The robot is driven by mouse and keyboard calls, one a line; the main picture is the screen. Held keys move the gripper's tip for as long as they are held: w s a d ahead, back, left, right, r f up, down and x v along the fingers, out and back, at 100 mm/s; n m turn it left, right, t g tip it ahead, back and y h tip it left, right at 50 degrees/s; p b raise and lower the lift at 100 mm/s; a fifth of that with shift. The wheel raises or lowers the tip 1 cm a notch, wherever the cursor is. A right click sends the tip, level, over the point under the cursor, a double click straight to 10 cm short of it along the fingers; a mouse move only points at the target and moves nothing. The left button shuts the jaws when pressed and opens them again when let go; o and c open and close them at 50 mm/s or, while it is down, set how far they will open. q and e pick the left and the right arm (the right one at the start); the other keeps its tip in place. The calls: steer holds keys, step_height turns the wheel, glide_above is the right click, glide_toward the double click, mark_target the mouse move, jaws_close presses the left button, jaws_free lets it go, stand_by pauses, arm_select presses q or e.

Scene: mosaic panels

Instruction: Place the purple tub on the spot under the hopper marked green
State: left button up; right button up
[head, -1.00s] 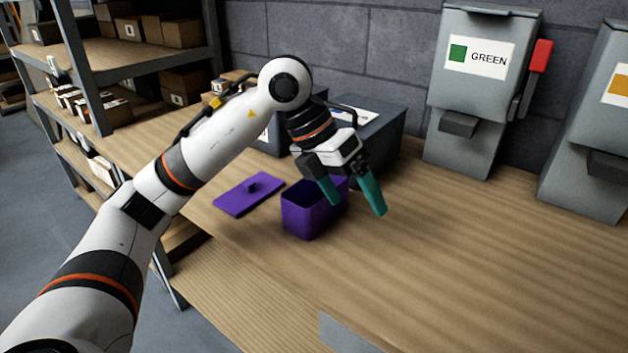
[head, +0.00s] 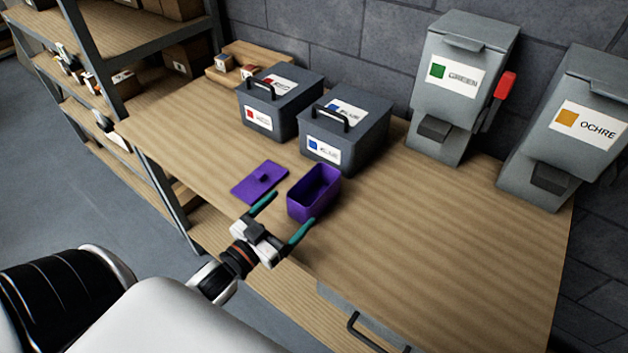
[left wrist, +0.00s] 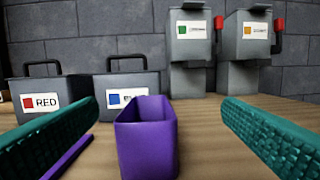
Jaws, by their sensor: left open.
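The open, empty purple tub (head: 313,193) stands upright on the wooden table. Its purple lid (head: 260,183) lies flat to the left of it. My left gripper (head: 283,218) is open and empty, on the near side of the tub, with its teal fingers pointing toward it. In the left wrist view the tub (left wrist: 147,140) stands between the two spread fingers, ahead of them, with clear space on the right. The hopper marked green (head: 452,92) stands at the back right against the wall; the table below its spout is bare. My right gripper is not in view.
The ochre hopper (head: 566,130) stands right of the green one. Grey lidded boxes marked red (head: 280,108) and blue (head: 345,130) stand behind the tub. A shelf rack (head: 85,60) is at the left. The table's middle and right (head: 430,230) are clear.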

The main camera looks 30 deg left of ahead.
mark_target(296, 202)
arm_select(q)
steer(key=shift+s+a+f+n+g+y, duration=0.3)
steer(key=shift+s+a+f+n+y, duration=0.2)
steer(key=shift+s+a+f, duration=0.15)
steer(key=shift+w+f, duration=0.1)
steer(key=w+p, duration=0.1)
steer(key=w, duration=0.2)
steer(key=w+p, duration=0.1)
steer(key=w, duration=0.2)
steer(key=shift+w+d+f, duration=0.1)
steer(key=shift+d+f, duration=0.05)
steer(key=shift+d, duration=0.05)
steer(key=w, duration=0.1)
steer(key=w+p, duration=0.1)
steer(key=w, duration=0.1)
steer(key=w+f, duration=0.1)
steer(key=w, duration=0.1)
steer(key=shift+d+p, duration=0.15)
steer(key=shift+p, duration=0.2)
steer(key=shift+w, duration=0.2)
steer(key=shift+s, duration=0.1)
steer(key=shift+c, duration=0.6)
steer(key=c, duration=1)
